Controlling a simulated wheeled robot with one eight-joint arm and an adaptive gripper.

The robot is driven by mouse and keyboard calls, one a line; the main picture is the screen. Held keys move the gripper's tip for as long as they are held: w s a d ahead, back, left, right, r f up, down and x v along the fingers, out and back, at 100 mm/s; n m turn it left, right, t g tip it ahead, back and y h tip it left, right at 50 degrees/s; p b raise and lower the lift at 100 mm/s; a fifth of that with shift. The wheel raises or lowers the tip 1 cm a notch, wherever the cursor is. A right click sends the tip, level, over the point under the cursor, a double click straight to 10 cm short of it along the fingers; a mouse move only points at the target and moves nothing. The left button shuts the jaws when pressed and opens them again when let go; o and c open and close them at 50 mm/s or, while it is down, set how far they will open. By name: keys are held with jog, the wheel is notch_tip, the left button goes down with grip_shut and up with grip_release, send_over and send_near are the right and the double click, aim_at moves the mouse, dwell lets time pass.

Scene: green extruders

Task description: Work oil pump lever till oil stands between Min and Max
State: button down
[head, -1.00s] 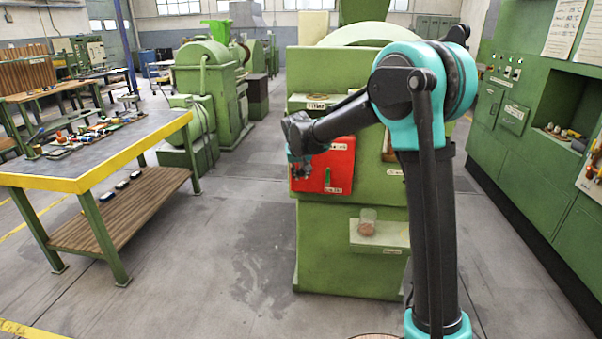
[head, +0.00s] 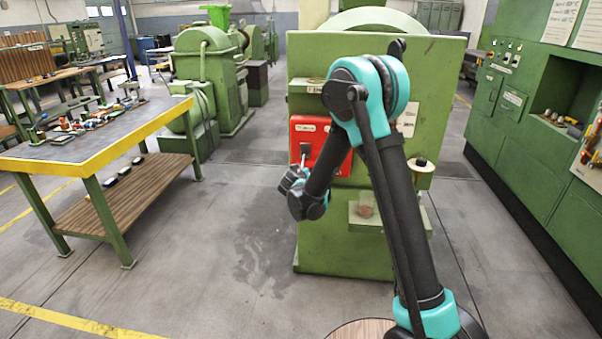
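The green machine (head: 445,80) stands ahead of me with a red panel (head: 309,124) on its front. A small grey lever-like part (head: 304,152) shows in front of the panel; I cannot tell if it is the oil pump lever. My gripper (head: 289,178) is low at the panel's lower left, near that part; whether they touch is unclear. Its fingers are small and dark, so open or shut cannot be told. A dark-topped knob (head: 421,162) sits on a bracket to the right of my arm. No Min and Max marks can be read. My arm hides the middle of the machine's front.
A yellow-edged workbench (head: 98,170) with small items is at the left. Green control cabinets (head: 520,150) line the right. The floor between bench and machine is clear.

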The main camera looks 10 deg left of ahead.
jog(key=shift+w+f+t, duration=0.15)
jog(key=shift+f+t, duration=0.15)
dwell(0.4)
jog(key=c, duration=1.2)
grip_release()
jog(key=v, duration=1.2)
jog(key=shift+f, duration=0.1)
